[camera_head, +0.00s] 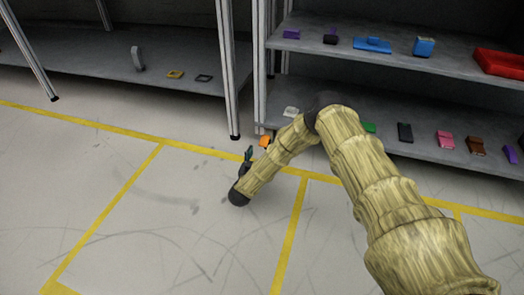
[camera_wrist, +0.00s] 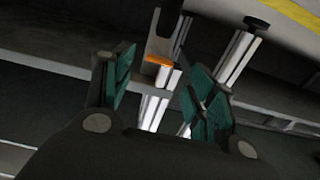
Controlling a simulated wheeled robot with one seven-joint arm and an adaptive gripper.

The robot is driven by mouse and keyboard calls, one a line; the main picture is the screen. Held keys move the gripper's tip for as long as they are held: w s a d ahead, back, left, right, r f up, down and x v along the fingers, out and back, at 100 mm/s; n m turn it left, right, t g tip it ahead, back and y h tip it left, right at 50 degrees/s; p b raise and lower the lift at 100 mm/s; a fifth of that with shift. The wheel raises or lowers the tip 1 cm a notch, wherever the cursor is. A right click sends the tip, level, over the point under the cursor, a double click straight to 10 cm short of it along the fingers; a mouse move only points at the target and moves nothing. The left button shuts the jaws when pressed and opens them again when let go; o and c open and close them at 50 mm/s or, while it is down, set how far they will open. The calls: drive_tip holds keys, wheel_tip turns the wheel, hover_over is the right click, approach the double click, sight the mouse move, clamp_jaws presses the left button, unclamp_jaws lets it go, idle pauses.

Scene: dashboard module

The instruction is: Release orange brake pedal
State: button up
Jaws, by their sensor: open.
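The orange brake pedal (camera_head: 264,141) is a small orange piece by the front left corner of the right rack's lower shelf. In the wrist view the orange pedal (camera_wrist: 158,60) shows between my two green-padded fingers, with gaps on both sides. My gripper (camera_head: 247,156) is just left of it in the head view. In the wrist view my gripper (camera_wrist: 158,70) is open, with nothing pinched between the pads. What the pedal rests on is partly hidden.
The lower shelf (camera_head: 440,151) holds several small coloured parts, with a white one (camera_head: 291,112) near the pedal. A metal post (camera_head: 228,75) stands close to my gripper. The left shelf (camera_head: 105,66) holds grey and yellow parts. The floor in front is clear.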

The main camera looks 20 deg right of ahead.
sight(264, 141)
drive_tip(key=shift+b+x, duration=1.4)
drive_tip(key=shift+x, duration=1.45)
drive_tip(key=c, duration=1)
